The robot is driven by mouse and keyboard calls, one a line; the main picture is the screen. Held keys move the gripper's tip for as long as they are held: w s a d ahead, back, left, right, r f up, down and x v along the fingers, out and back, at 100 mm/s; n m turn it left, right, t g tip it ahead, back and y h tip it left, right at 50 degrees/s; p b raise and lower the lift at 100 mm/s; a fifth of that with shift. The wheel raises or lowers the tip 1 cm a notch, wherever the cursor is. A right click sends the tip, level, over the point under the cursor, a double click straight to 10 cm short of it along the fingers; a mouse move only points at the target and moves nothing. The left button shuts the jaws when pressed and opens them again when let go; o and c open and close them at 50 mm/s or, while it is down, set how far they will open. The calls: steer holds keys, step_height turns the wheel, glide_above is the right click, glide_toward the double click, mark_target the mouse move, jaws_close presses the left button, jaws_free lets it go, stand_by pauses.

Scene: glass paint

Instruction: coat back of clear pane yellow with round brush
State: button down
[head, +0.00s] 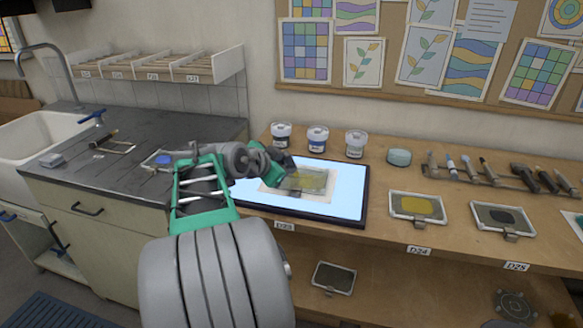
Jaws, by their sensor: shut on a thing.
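The pane (313,181) lies on a pale sheet on the lit panel (349,211). Which face is up cannot be told. My gripper (286,164) is over the pane's left and far side, jaws shut. The round brush appears to be what it holds, but fingers and arm hide most of it, and contact with the pane cannot be made out. A shallow tray of yellow paint (417,206) sits right of the panel.
Three lidded jars (317,139) stand behind the panel. A pale green round tub (399,157) and a rack of several tools (487,171) are to the right. A tray of dark paint (503,218) lies near the front edge. The sink (39,143) is far left.

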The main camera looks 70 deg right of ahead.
steer(key=w+d+r, duration=0.1)
steer(key=w+d, duration=0.3)
steer(key=w, duration=0.2)
steer(key=shift+w+p, duration=0.25)
steer(key=shift+p, duration=0.15)
stand_by(0.8)
steer(key=shift+d+b, duration=0.1)
steer(key=shift+b, duration=0.3)
steer(key=shift+f+b, duration=0.2)
steer(key=shift+b, duration=0.1)
steer(key=shift+f+b, duration=0.25)
steer(key=shift+b, duration=0.05)
stand_by(0.5)
